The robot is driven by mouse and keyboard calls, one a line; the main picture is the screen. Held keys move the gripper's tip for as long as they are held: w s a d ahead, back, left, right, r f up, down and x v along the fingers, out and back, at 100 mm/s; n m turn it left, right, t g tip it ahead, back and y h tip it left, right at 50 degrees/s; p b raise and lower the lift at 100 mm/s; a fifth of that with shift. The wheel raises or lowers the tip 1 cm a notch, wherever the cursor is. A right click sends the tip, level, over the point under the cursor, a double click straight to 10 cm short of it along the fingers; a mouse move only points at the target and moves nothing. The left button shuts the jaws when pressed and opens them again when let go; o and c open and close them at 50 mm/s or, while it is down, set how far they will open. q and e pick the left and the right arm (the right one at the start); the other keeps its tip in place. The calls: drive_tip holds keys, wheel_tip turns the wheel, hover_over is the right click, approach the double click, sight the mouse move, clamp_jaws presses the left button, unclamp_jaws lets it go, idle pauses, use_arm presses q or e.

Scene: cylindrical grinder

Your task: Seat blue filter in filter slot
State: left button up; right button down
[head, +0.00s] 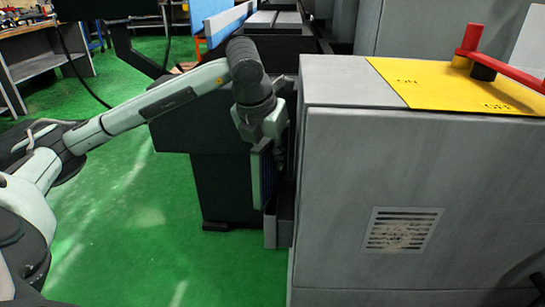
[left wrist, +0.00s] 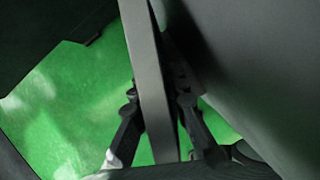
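The blue filter (head: 267,178), a thin panel with a grey frame and a blue face, stands upright beside the grey machine cabinet. My left gripper (head: 275,150) reaches down at its top edge. In the left wrist view, the fingers of my left gripper (left wrist: 158,97) lie on both sides of the filter's grey frame (left wrist: 150,75) and grip it. The filter slot (head: 284,218) looks like the grey holder at the cabinet's left side. The filter's lower end is at this holder; how deep it sits is hard to tell. My right gripper is out of view.
The grey cabinet (head: 345,170) with a yellow top plate (head: 450,85), red lever (head: 500,68) and vent (head: 402,231) fills the right. A dark machine base (head: 215,185) stands close behind the filter. Green floor (head: 130,210) is open at left.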

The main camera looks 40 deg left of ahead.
sight(261, 144)
use_arm(q)
drive_tip(key=o, duration=0.4)
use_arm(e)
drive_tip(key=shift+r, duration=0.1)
use_arm(q)
drive_tip(key=shift+r, duration=0.15)
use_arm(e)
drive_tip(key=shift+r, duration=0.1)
use_arm(q)
drive_tip(key=p+v, duration=0.1)
drive_tip(key=v, duration=1)
drive_tip(key=shift+r, duration=0.15)
drive_tip(key=shift+s+d+r, duration=0.1)
drive_tip(key=shift+s+r, duration=0.15)
drive_tip(key=shift+r, duration=0.3)
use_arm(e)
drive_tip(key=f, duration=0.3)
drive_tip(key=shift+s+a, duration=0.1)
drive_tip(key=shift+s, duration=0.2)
use_arm(q)
drive_tip(key=shift+f, duration=0.1)
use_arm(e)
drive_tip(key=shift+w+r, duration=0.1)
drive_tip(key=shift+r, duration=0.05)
